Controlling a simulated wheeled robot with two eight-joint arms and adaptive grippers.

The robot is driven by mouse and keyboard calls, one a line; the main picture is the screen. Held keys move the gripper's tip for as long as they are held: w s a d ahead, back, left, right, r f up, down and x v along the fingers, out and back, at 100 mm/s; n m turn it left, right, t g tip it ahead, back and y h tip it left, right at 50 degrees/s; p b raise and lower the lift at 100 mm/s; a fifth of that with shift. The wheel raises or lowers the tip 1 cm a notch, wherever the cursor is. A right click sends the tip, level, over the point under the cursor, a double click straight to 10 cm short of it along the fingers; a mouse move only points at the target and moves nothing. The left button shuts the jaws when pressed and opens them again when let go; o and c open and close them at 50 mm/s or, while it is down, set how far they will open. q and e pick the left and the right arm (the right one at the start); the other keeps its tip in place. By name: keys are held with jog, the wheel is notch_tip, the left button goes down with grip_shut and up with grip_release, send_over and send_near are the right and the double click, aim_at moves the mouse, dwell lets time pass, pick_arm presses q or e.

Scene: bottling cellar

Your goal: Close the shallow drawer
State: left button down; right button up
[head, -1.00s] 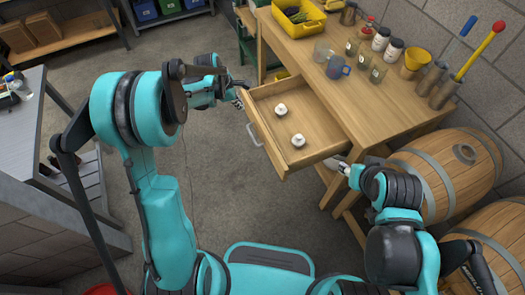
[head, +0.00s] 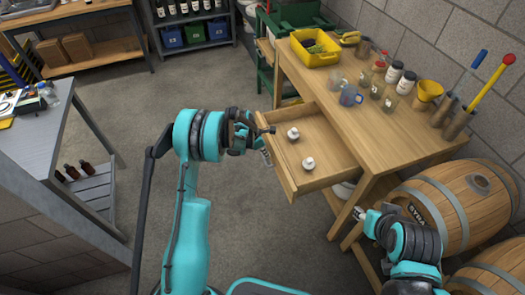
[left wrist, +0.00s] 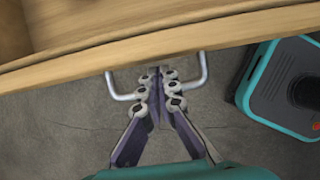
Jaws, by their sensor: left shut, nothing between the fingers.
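The shallow drawer (head: 318,184) stands pulled out of the wooden table, with two small white-topped items (head: 293,133) (head: 308,163) inside. Its front panel also crosses the top of the left wrist view (left wrist: 170,42). A metal handle (left wrist: 204,70) is on that front; the fingers hide the middle of its bar. My left gripper (head: 264,132) is at the drawer front, near the handle. In the left wrist view its fingers (left wrist: 159,85) are together and empty, between the handle's two ends. I cannot tell whether they touch it. My right gripper (head: 356,213) is low, right of the drawer; its jaws are too small to judge.
Barrels (head: 440,205) stand at the right. A grey bench (head: 50,140) is at the left. Floor left of the drawer is clear.

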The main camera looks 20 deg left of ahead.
pick_arm(q)
jog(key=shift+w+d+f, duration=0.1)
jog(key=shift+d+f, duration=0.05)
jog(key=shift+f, duration=0.25)
pick_arm(e)
jog(key=shift+f, duration=0.15)
pick_arm(q)
jog(key=shift+d, duration=0.1)
